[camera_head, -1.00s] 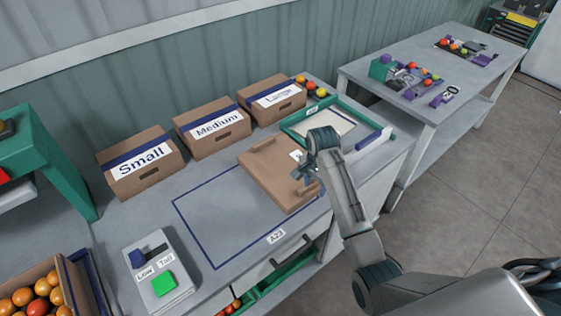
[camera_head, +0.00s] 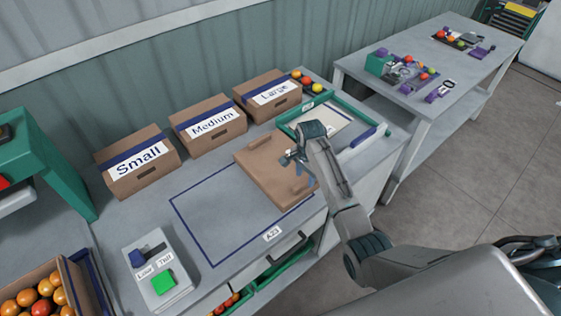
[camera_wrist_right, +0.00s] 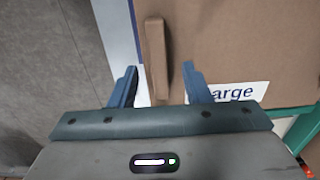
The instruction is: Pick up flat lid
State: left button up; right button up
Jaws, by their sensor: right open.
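The flat lid (camera_head: 262,172) is a brown cardboard panel with a raised strip near each of two opposite edges. It lies on the grey bench at the right end of the blue outline. In the right wrist view the lid (camera_wrist_right: 235,40) fills much of the picture, with a white label ending in "arge". My right gripper (camera_head: 292,160) is over the lid's right part and hides some of it. In the wrist view its open fingers (camera_wrist_right: 160,88) stand either side of the line of one raised strip (camera_wrist_right: 156,50); contact cannot be told. My left gripper is not in view.
Cartons marked Small (camera_head: 137,178), Medium (camera_head: 208,138) and Large (camera_head: 268,103) stand along the wall. A green-rimmed tray (camera_head: 288,125) is behind my right gripper. A switch box (camera_head: 160,287) is at the front left. The outlined bench area is clear.

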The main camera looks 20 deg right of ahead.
jog(key=shift+s+f, duration=0.1)
jog(key=shift+f, duration=1.1)
jog(key=c, duration=0.9)
grip_shut()
jog(key=shift+r, duration=0.2)
